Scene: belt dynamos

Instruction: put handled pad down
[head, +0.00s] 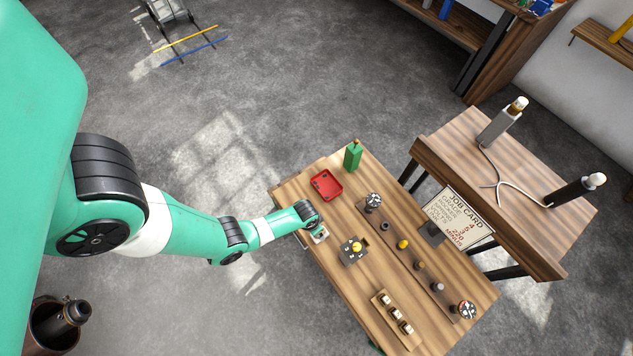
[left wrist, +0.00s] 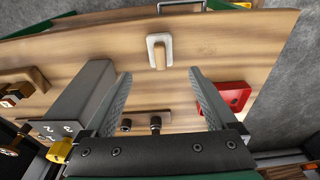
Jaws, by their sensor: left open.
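The handled pad (left wrist: 152,52) is a white square pad with a tan wooden handle. It rests on the wooden workbench top (left wrist: 215,45), close to its edge. In the head view the pad (head: 321,236) shows partly beside my left gripper (head: 316,228) at the bench's near-left edge. In the left wrist view my left gripper (left wrist: 160,85) is open, with nothing between its fingers. The pad lies beyond the fingertips, roughly in line with the gap, and looks apart from them. My right gripper is in neither view.
A grey block with a yellow knob (head: 354,249) stands close to the gripper. A red tray (head: 326,186), a green bottle (head: 353,156), a wooden strip of several small parts (head: 420,265) and a block holder (head: 397,314) are on the bench. A job card (head: 459,217) stands behind.

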